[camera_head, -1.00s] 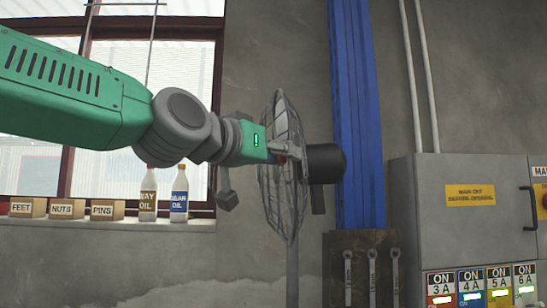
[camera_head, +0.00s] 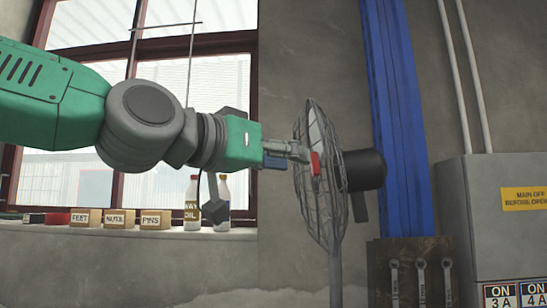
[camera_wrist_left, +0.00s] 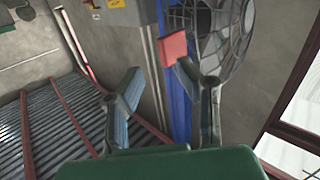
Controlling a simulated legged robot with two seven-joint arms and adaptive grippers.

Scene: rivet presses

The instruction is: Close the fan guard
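The fan (camera_head: 366,170) stands right of the window, with a dark motor housing behind its wire guard (camera_head: 325,205). The guard faces left toward my left gripper, and a red tab (camera_head: 315,163) is at its front. The guard also shows in the left wrist view (camera_wrist_left: 232,45), with the red tab (camera_wrist_left: 173,47) in front of it. My left gripper (camera_head: 296,153) is at the guard's near side. In the wrist view its fingers (camera_wrist_left: 158,72) are spread apart, with the right fingertip close to the red tab. I cannot tell whether they touch. My right gripper is out of view.
A blue column (camera_head: 398,120) and a board with wrenches (camera_head: 420,270) are behind the fan. A grey electrical cabinet (camera_head: 485,220) stands at the right. Boxes (camera_head: 118,218) and oil bottles (camera_head: 192,205) line the window sill at the left.

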